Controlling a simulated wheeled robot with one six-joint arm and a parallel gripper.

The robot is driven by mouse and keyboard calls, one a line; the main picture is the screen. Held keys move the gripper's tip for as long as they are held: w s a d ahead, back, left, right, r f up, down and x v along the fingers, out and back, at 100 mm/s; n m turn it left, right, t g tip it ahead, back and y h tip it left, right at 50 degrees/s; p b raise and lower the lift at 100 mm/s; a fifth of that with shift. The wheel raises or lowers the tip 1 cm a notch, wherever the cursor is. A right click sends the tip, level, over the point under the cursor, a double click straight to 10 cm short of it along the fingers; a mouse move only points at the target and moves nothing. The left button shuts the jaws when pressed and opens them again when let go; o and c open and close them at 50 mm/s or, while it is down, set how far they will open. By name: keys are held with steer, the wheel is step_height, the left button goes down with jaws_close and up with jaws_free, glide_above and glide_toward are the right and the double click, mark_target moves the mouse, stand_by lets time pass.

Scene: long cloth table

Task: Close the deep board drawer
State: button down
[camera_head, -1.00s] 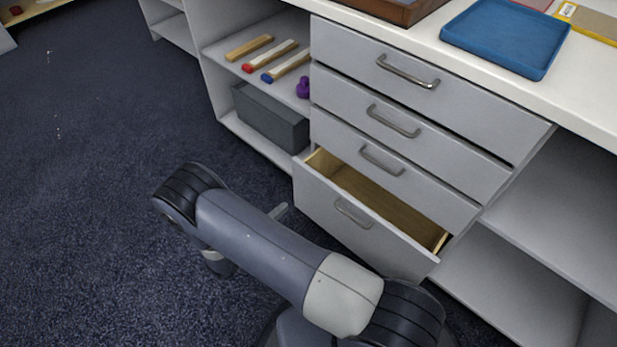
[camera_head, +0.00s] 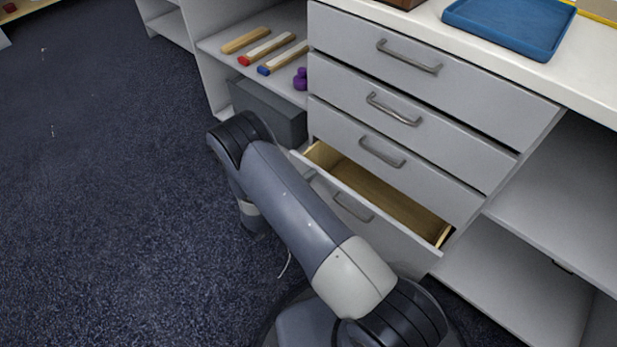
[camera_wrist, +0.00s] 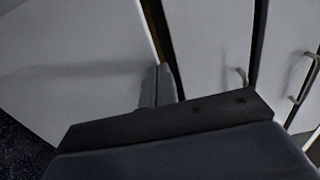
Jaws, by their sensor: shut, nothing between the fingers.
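The deep board drawer is the lowest grey drawer (camera_head: 392,232) of the unit and stands partly open in the head view. Its pale wooden inside (camera_head: 385,193) shows and looks empty; my arm covers part of its front. The wrist view shows a broad pale panel (camera_wrist: 80,60), apparently this drawer's front, with a thin brown strip at its edge. My gripper (camera_wrist: 159,80) is shut and empty, close to that panel near its upper edge. I cannot tell whether it touches. In the head view the gripper is hidden behind my arm.
Three shut drawers with metal handles, the lowest of them (camera_head: 425,172), sit above the open one. Left are a shelf with wooden bars (camera_head: 268,47) and a purple object (camera_head: 300,79), and a grey box (camera_head: 268,110). A blue tray (camera_head: 512,25) lies on top. Carpet at left is clear.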

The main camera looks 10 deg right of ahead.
steer(key=x, duration=0.9)
steer(key=shift+w+b, duration=0.2)
steer(key=shift+b, duration=0.15)
steer(key=shift+d+r, duration=0.1)
steer(key=p+v, duration=0.3)
steer(key=v, duration=1.1)
steer(key=shift+s, duration=0.25)
steer(key=b+x, duration=0.3)
steer(key=x, duration=1)
steer(key=shift+w, duration=0.2)
